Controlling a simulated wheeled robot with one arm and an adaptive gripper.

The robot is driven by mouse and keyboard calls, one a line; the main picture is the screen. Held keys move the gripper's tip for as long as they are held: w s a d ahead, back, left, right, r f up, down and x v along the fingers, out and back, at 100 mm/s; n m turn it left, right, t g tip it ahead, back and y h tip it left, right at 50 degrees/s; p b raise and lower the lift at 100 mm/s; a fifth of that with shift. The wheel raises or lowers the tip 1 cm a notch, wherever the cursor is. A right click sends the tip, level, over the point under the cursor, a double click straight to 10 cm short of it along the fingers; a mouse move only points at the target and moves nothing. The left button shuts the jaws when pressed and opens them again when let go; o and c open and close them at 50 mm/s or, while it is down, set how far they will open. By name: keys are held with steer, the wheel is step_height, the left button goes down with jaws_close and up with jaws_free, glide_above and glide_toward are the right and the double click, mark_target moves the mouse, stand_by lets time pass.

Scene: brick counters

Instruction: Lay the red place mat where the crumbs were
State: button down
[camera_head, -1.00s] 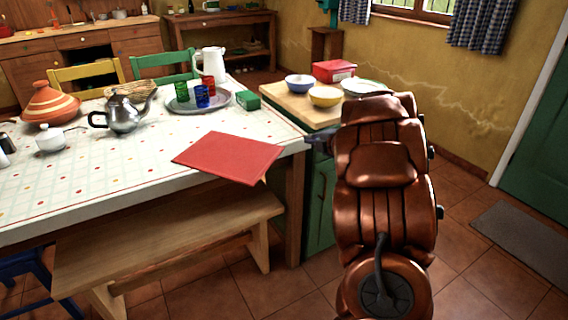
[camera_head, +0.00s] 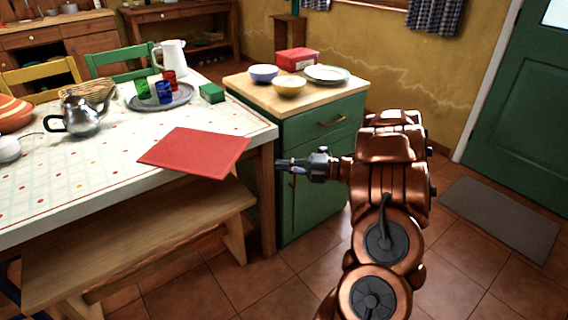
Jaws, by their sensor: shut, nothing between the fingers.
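The red place mat (camera_head: 195,151) lies flat on the near right part of the table (camera_head: 75,192), over its white dotted cloth. One corner of the mat reaches the table's front edge. My gripper (camera_head: 281,164) is shut and empty. It points left, in front of the green cabinet and to the right of the table's corner, apart from the mat. No crumbs show on the visible part of the cloth.
A wooden bench (camera_head: 140,232) stands along the table's front. The green cabinet (camera_head: 325,125) bears bowls, plates and a red box (camera_head: 297,59). A tray (camera_head: 160,101) with cups, a teapot (camera_head: 82,115) and a green box (camera_head: 212,93) stand behind the mat.

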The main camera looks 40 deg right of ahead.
steer(key=w+a, duration=0.4)
steer(key=w, duration=0.5)
steer(key=shift+w+a, duration=0.15)
steer(key=shift+w, duration=0.15)
